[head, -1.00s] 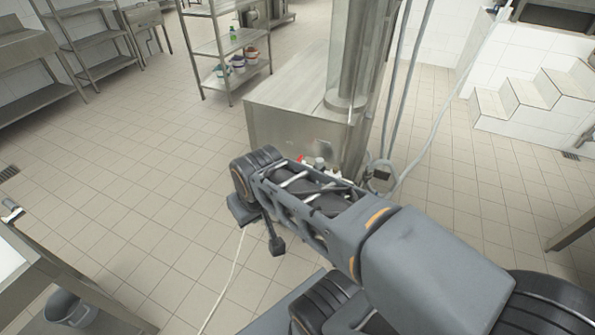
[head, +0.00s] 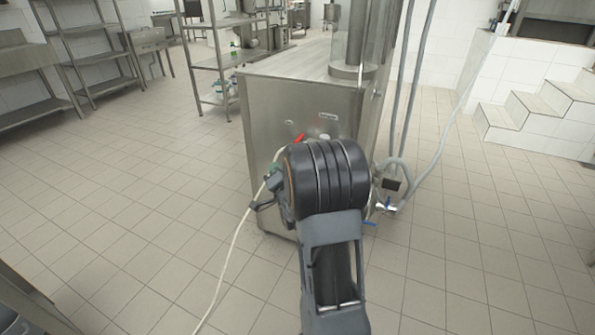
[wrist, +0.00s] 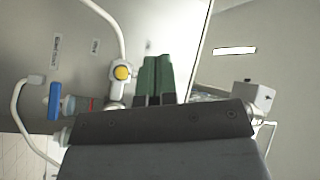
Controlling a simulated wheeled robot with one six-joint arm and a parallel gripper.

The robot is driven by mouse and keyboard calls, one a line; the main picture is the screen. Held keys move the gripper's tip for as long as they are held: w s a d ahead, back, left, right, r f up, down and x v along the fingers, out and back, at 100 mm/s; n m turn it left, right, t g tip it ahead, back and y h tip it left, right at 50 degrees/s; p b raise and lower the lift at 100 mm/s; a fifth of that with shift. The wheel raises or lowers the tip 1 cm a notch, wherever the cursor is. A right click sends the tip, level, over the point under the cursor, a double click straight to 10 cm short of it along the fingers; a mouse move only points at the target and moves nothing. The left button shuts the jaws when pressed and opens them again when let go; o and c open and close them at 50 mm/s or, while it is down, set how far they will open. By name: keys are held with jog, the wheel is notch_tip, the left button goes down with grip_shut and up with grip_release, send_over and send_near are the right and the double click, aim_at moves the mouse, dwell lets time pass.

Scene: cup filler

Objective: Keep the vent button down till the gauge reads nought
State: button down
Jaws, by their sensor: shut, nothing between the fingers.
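In the wrist view a round yellow button (wrist: 122,72) sits on a white fitting on the steel panel; I cannot tell for sure that it is the vent button. My gripper (wrist: 155,62) shows its two dark green fingers shut together and empty, just right of the yellow button in the picture. A narrow gap shows between them, with no contact visible. I can make out no gauge face or reading in either view. In the head view my arm covers much of the front of the steel machine (head: 265,110).
A blue-handled valve (wrist: 54,101) and a white hose (wrist: 108,17) are beside the fitting. A red lever (head: 299,137) shows on the machine's front. A pale cable (head: 233,245) crosses the otherwise clear floor.

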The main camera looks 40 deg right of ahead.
jog(key=shift+s+d+f+m+t+b, duration=0.15)
jog(key=shift+d+f+m+t+b, duration=0.15)
jog(key=shift+f, duration=0.25)
jog(key=shift+s+d+f+m+t+b, duration=0.1)
jog(key=shift+d+f+m+t+b, duration=0.1)
jog(key=shift+d+f, duration=0.25)
jog(key=w+d, duration=0.4)
jog(key=d, duration=0.3)
jog(key=shift+d, duration=0.3)
jog(key=shift+w+d+f, duration=0.1)
jog(key=shift+w, duration=0.05)
dwell(1.7)
jog(key=shift+w+d, duration=0.15)
jog(key=shift+d, duration=0.15)
jog(key=shift+w+d+h+b, duration=0.2)
jog(key=shift+d+h+b, duration=0.2)
jog(key=shift+b, duration=0.05)
dwell(3.4)
